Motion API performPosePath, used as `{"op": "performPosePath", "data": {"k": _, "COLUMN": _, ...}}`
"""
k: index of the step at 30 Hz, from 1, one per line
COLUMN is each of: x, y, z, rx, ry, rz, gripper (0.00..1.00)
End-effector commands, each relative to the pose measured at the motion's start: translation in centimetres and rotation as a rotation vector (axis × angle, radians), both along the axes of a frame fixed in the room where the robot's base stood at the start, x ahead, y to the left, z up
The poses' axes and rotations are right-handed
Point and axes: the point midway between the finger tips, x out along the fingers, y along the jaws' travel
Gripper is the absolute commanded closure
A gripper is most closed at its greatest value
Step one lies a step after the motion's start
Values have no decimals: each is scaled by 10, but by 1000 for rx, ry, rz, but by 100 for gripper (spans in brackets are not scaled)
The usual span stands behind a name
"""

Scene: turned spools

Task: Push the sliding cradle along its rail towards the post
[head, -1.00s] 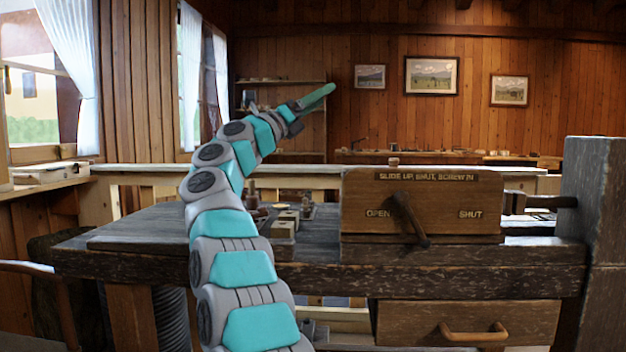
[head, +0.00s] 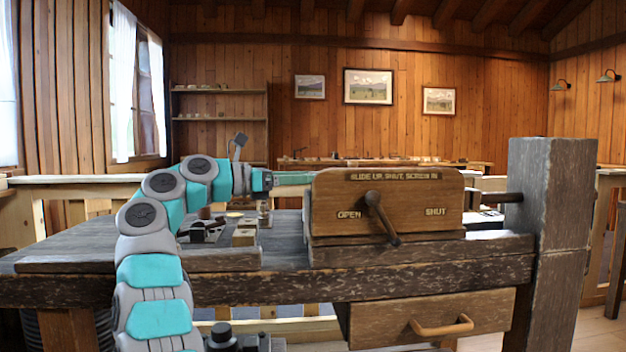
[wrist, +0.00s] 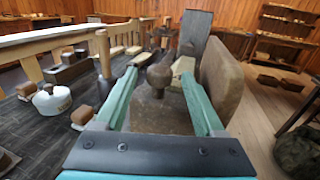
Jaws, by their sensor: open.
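The sliding cradle (head: 335,196) is a brown wooden block with a lettered front board. It stands on the bench rail (head: 440,246), with a gap between it and the thick grey post (head: 550,200) on the right. My gripper (head: 293,178) is level at the cradle's left end; its fingertips are hidden behind the front board in the head view. In the wrist view my gripper (wrist: 159,76) is open, its green fingers either side of a round wooden knob (wrist: 159,78). The cradle's board (wrist: 220,78) is right of the right finger. Contact is unclear.
A dark lever (head: 382,218) on the front board hangs down to the right, between the words OPEN and SHUT. A dark screw (head: 500,197) sticks out of the post towards the cradle. Small parts (head: 243,235) lie on the bench left of the cradle. A drawer (head: 430,318) is below.

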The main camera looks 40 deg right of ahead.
Motion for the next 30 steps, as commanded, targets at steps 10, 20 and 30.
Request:
{"op": "performPosePath", "data": {"k": 10, "x": -6, "y": -22, "z": 0, "rx": 0, "ry": 1, "rz": 0, "gripper": 29}}
{"op": "performPosePath", "data": {"k": 20, "x": -6, "y": -22, "z": 0, "rx": 0, "ry": 2, "rz": 0, "gripper": 55}}
{"op": "performPosePath", "data": {"k": 30, "x": -6, "y": -21, "z": 0, "rx": 0, "ry": 2, "rz": 1, "gripper": 93}}
